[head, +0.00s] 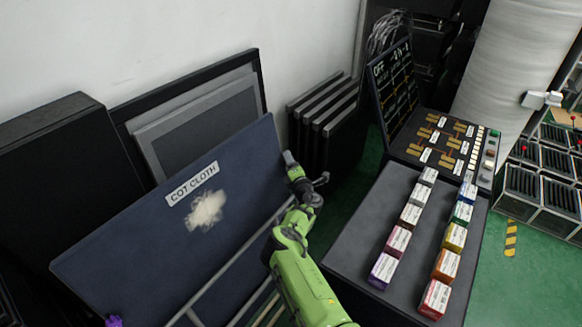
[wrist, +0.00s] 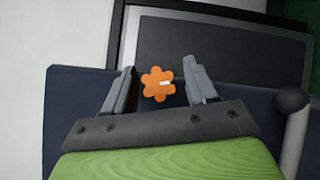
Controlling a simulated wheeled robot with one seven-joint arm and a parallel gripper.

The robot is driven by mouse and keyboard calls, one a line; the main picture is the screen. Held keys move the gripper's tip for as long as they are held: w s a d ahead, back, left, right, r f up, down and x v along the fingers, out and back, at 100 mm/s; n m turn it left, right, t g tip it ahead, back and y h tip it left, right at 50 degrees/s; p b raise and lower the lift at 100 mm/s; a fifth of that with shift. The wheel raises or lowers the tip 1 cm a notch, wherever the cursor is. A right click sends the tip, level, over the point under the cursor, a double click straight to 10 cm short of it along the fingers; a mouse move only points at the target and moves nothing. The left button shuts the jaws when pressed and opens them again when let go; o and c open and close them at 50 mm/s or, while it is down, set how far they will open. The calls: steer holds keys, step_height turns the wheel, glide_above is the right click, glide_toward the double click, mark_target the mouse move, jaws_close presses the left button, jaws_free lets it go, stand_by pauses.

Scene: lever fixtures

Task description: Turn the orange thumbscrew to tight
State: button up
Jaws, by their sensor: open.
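The orange thumbscrew (wrist: 155,84) shows in the wrist view as a lobed, flower-shaped knob with a small white mark on its right side. It lies between the two grey fingers of my gripper (wrist: 161,72), with dark gaps on both sides. The fingers are apart, and neither visibly touches it. How deep the thumbscrew lies relative to the fingertips is hard to tell. In the head view my gripper (head: 290,158) is at the right edge of the dark blue panel (head: 110,255). I cannot make out the thumbscrew in that view.
A dark round knob on a grey bar (wrist: 291,100) stands close to my gripper's right in the wrist view. Dark framed panels (head: 195,125) lean behind the blue panel. A grey bench (head: 350,235) with several coloured boxes stands to the right.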

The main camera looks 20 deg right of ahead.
steer(key=shift+r, duration=0.1)
steer(key=shift+c, duration=0.5)
steer(key=c, duration=0.9)
steer(key=shift+o, duration=0.2)
steer(key=shift+r+m+g+p, duration=0.3)
steer(key=shift+m+p, duration=0.2)
steer(key=shift+p, duration=0.35)
steer(key=shift+m+g+p, duration=0.3)
steer(key=shift+m+p, duration=0.2)
steer(key=shift+m+h+p, duration=0.3)
steer(key=shift+p, duration=0.05)
steer(key=shift+f+g, duration=0.35)
steer(key=shift+g, duration=0.05)
